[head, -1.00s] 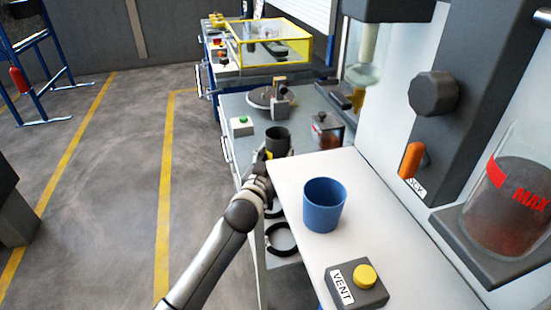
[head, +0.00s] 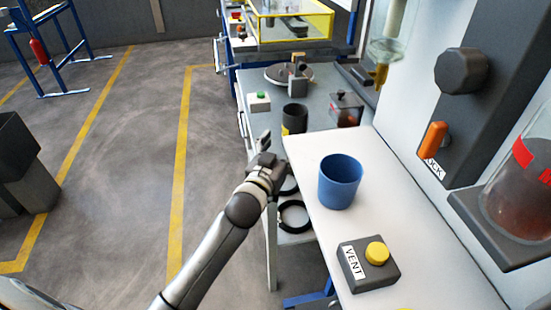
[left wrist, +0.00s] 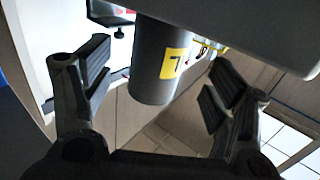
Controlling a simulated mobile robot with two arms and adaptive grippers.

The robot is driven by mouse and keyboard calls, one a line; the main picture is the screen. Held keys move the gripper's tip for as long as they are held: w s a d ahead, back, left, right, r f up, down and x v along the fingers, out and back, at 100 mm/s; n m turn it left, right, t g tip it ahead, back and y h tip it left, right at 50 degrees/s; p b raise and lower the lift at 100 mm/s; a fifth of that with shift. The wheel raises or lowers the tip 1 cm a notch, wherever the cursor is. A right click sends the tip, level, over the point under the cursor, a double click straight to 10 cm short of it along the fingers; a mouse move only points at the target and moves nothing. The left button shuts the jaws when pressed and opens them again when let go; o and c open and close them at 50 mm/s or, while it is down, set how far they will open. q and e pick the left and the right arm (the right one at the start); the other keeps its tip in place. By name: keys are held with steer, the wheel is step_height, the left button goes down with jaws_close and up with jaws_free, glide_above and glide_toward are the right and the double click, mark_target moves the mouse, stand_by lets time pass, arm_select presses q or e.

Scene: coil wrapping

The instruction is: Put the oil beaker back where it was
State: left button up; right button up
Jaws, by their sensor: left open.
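A dark grey beaker with a yellow label (head: 295,117), which looks like the oil beaker, stands upright on the grey bench, just beyond the white table's corner. My left gripper (head: 265,143) is open and empty at the bench's left edge, to the left of the beaker and nearer to me. In the left wrist view the beaker (left wrist: 160,65) shows ahead, between the spread fingers (left wrist: 155,90) and apart from them. A blue cup (head: 340,182) stands on the white table. My right gripper is not in view.
A grey box with a yellow button marked VENT (head: 369,263) sits on the white table.

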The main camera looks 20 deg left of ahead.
arm_select(q)
steer(key=s, duration=0.6)
steer(key=shift+a, duration=0.1)
stand_by(1.5)
